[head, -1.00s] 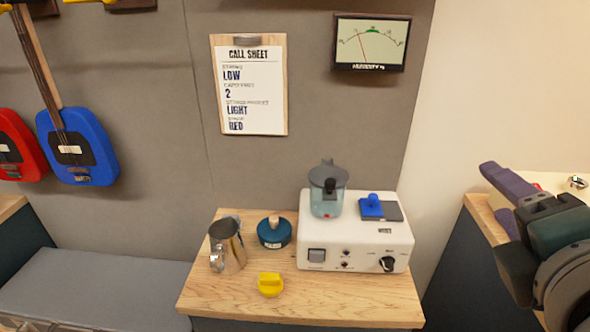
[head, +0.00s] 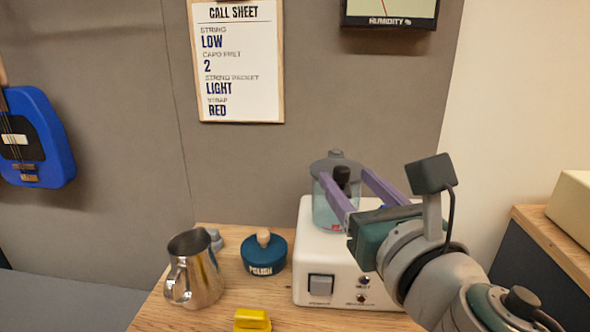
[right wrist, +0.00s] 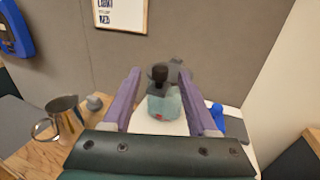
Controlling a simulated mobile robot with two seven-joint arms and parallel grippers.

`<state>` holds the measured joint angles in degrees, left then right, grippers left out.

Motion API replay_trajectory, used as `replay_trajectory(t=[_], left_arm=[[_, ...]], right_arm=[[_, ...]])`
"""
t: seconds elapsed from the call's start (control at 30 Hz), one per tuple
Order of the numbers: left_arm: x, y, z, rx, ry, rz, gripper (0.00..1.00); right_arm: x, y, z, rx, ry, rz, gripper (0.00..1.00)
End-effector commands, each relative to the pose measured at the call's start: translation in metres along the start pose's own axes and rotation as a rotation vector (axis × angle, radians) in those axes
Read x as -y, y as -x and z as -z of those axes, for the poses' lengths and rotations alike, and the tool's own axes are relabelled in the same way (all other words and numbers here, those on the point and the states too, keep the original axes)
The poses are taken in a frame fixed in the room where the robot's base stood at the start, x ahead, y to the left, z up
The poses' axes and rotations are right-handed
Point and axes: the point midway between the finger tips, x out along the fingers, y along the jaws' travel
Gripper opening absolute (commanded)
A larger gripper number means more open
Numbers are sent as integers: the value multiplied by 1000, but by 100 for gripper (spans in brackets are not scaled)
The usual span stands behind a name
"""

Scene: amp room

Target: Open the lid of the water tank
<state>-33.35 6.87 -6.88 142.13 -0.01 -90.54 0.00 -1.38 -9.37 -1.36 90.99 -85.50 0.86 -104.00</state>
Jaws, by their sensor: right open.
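The water tank (head: 322,207) is a translucent teal vessel on top of the white machine (head: 318,263). Its grey lid (head: 325,165) with a dark knob (head: 342,174) is on it and looks closed. My right gripper (head: 342,190) is open, its two purple fingers pointing at the tank from the front right, partly covering it. In the right wrist view the tank (right wrist: 165,104) and the dark knob (right wrist: 159,73) show between the spread fingers, with nothing gripped. Whether a finger touches the tank cannot be told. My left gripper is not in view.
A steel pitcher (head: 198,272), a teal round polish tin (head: 264,253) and a yellow object (head: 252,320) stand left of the machine on the wooden counter (head: 226,300). A blue part (right wrist: 217,115) sits on the machine's right side. A wall stands close behind.

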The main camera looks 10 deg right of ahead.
Motion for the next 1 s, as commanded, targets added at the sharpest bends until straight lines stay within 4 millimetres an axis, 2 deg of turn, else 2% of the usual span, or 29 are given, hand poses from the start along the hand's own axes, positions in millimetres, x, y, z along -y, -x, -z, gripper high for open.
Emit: replay_trajectory(t=[0.1,0.23,0.63,1.0], left_arm=[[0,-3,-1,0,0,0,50],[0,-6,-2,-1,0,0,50],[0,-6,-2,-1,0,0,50],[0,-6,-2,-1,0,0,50]], right_arm=[[0,-19,0,2,-2,1,58],[0,-32,1,1,-1,1,58],[0,-39,1,-1,-2,1,57],[0,-38,1,-1,-2,1,16]])
